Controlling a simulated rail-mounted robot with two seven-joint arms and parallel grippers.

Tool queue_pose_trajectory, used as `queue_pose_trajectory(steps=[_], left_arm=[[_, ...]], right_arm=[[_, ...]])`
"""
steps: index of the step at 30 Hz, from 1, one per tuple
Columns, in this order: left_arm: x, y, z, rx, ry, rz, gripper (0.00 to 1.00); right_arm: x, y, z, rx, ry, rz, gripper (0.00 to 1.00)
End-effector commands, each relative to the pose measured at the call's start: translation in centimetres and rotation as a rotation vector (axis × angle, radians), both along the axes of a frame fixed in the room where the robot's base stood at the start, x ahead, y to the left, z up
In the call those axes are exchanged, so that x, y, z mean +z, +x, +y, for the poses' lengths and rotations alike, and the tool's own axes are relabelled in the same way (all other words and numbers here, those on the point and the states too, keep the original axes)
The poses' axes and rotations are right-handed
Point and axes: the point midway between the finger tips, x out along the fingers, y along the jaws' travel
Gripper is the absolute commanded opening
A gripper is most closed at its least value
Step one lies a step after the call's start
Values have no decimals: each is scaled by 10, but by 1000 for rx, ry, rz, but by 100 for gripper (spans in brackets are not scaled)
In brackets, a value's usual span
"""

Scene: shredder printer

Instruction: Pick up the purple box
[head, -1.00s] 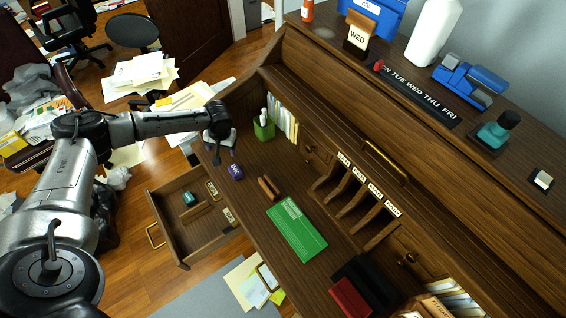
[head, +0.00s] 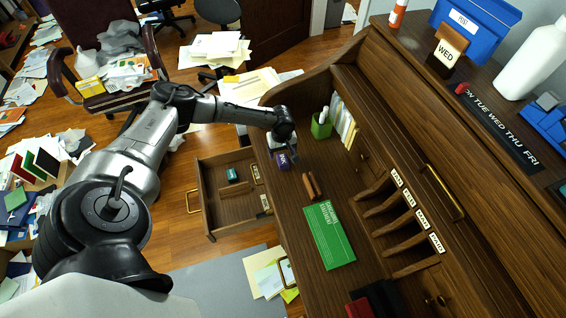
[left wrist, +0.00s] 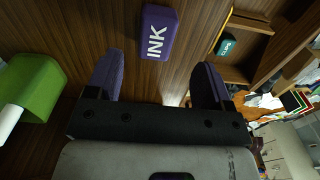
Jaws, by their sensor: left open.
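The purple box (head: 283,161), marked INK, lies on the desk top near its left edge. In the left wrist view the purple box (left wrist: 157,32) is just ahead of the fingertips, in line with the gap between them. My left gripper (left wrist: 157,72) is open and empty, one dark finger on each side of that gap. In the head view my left gripper (head: 284,148) is right at the box and partly covers it; I cannot tell whether they touch. My right gripper is not in view.
A green pen cup (head: 321,126) stands close beyond the gripper. A brown wooden object (head: 312,185) and a green book (head: 329,235) lie nearer on the desk. An open drawer (head: 238,209) juts out at the left, holding a small teal box (head: 232,174).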

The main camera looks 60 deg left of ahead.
Motion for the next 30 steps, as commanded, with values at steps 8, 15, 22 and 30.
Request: queue_pose_trajectory(steps=[8,15,22,30], left_arm=[[-15,1,0,0,0,0,74],[-46,6,-1,-1,1,-1,74],[-63,5,0,0,0,-1,74],[-63,5,0,0,1,-1,74]], right_arm=[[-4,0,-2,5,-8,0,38],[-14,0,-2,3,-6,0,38],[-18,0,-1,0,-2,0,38],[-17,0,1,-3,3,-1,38]])
